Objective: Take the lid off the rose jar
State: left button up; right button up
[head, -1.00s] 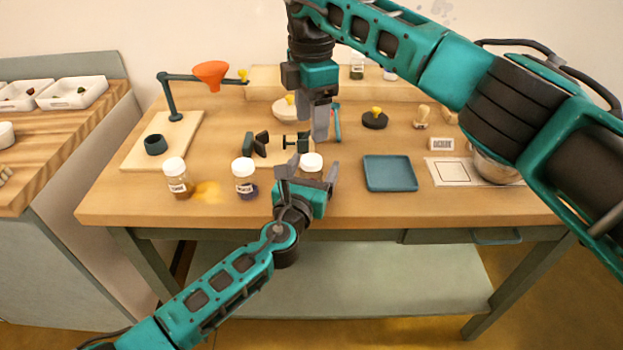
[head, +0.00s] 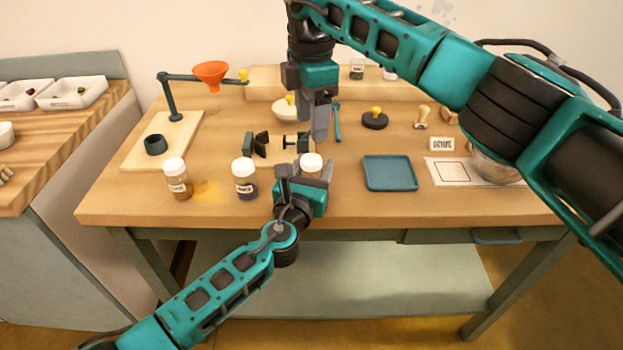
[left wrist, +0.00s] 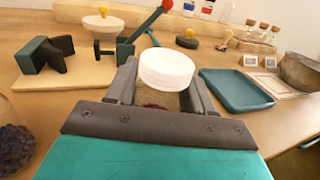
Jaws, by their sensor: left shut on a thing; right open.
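A jar with a white lid (head: 311,161) stands near the table's front edge, between the fingers of my left gripper (head: 302,172). In the left wrist view the white lid (left wrist: 168,68) sits on the jar, and a little reddish content (left wrist: 155,106) shows below it. Its label is hidden, so I cannot read that it is the rose jar. My left gripper is shut on the jar's body, below the lid. My right gripper (head: 320,136) points down just above and behind the lid, open and apart from it.
A jar of purple pigment (head: 245,181) and a jar of ochre pigment (head: 178,181) stand to the left, both lidded. A blue tray (head: 390,186) lies to the right. A clamp-like fixture (head: 262,146) stands behind. The front strip between jar and tray is clear.

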aim_at(311, 159)
pick_arm(q)
grip_shut()
pick_arm(e)
jog(key=shift+c, duration=0.9)
jog(key=m, duration=0.8)
jog(key=shift+m, duration=0.3)
jog(key=shift+f, duration=0.6)
notch_tip(311, 159, down, 7)
jog(key=shift+r, duration=0.1)
